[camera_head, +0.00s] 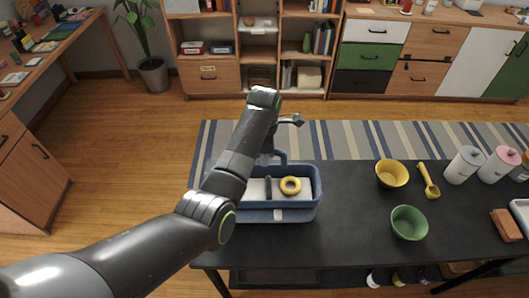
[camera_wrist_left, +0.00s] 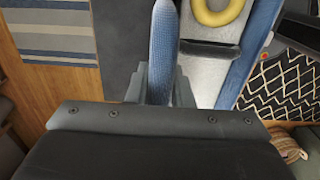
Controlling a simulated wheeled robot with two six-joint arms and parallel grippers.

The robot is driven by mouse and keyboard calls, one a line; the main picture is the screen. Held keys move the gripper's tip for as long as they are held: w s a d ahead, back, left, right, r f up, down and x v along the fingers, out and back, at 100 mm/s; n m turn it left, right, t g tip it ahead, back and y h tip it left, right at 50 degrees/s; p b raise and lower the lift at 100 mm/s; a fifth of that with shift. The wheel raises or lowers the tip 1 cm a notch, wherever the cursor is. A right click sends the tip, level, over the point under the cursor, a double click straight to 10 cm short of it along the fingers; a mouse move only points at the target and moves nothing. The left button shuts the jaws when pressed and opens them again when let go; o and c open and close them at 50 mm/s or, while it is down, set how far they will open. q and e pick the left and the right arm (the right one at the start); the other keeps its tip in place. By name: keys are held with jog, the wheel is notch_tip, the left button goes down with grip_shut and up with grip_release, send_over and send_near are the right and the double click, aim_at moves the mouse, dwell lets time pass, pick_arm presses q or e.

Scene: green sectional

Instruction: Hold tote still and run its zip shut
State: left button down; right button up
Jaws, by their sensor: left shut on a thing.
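The blue tote (camera_head: 312,207) stands open-topped on the black table, with a pale inside. A yellow ring (camera_head: 291,186) lies in it beside a dark upright strip. The ring also shows at the top of the left wrist view (camera_wrist_left: 216,10). A small grey tab (camera_head: 279,215) is on the tote's near side; I cannot tell if it belongs to the zip. My left gripper (camera_wrist_left: 158,90) is shut on a blue fabric part of the tote (camera_wrist_left: 162,45), at its far side in the head view. I cannot tell if that part is handle or wall. My right gripper is not in view.
On the black table (camera_head: 345,235), right of the tote, are a yellow bowl (camera_head: 392,174), a green bowl (camera_head: 408,222), a yellow scoop (camera_head: 430,183), white canisters (camera_head: 463,165) and a brown block (camera_head: 505,225). The table between tote and bowls is clear.

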pick_arm(q)
jog(key=shift+f+b, duration=0.4)
jog(key=shift+f, duration=0.55)
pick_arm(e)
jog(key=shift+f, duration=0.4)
pick_arm(q)
jog(key=shift+f, duration=0.25)
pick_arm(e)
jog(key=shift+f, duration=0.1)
pick_arm(q)
jog(key=shift+r, duration=0.1)
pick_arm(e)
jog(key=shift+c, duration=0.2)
